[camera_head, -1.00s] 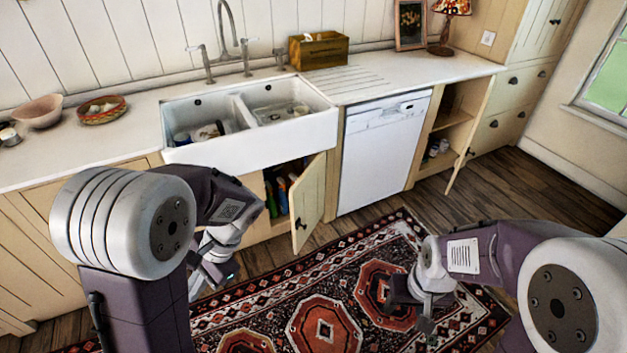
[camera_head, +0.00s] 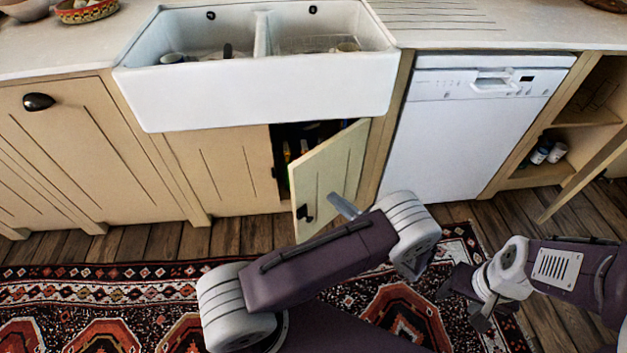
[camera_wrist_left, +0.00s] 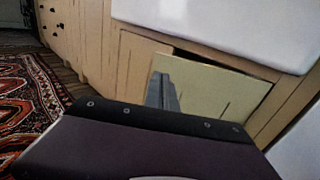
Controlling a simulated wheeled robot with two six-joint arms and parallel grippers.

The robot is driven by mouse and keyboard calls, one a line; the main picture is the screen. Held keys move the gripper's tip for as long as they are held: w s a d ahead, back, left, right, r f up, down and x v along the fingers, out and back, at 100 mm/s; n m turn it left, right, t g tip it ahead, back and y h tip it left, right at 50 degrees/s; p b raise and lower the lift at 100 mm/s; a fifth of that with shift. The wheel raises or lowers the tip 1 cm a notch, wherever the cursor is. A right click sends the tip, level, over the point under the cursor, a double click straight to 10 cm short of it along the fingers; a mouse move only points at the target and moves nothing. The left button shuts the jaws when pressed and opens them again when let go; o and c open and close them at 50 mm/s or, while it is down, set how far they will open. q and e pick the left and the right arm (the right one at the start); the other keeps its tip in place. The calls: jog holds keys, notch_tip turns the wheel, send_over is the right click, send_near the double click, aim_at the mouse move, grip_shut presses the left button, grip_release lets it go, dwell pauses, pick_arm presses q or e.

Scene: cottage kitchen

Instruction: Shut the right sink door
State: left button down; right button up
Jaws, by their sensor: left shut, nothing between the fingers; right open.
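The right sink door (camera_head: 335,165) is a cream panel with a dark handle (camera_head: 305,213), hinged on its right side. It stands ajar under the white sink (camera_head: 260,95), with a dark gap at its left edge. It also shows in the left wrist view (camera_wrist_left: 215,85). My left gripper (camera_head: 343,206) is shut and empty, in front of the lower part of the door's outer face. Its grey fingers show against the door in the left wrist view (camera_wrist_left: 163,92). I cannot tell whether they touch it. My right gripper (camera_head: 464,300) is open and empty above the rug.
The left sink door (camera_head: 225,170) is flush with the cabinet. A white dishwasher (camera_head: 468,135) stands to the right. Beyond it, another cabinet door (camera_head: 590,170) stands open beside shelves. Bottles show dimly inside the sink cabinet. A patterned rug (camera_head: 120,300) covers the floor in front.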

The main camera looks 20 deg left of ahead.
pick_arm(q)
jog(key=b, duration=0.4)
send_near(298, 169)
jog(key=x, duration=0.7)
pick_arm(e)
notch_tip(298, 169, down, 4)
jog(key=shift+f, duration=0.25)
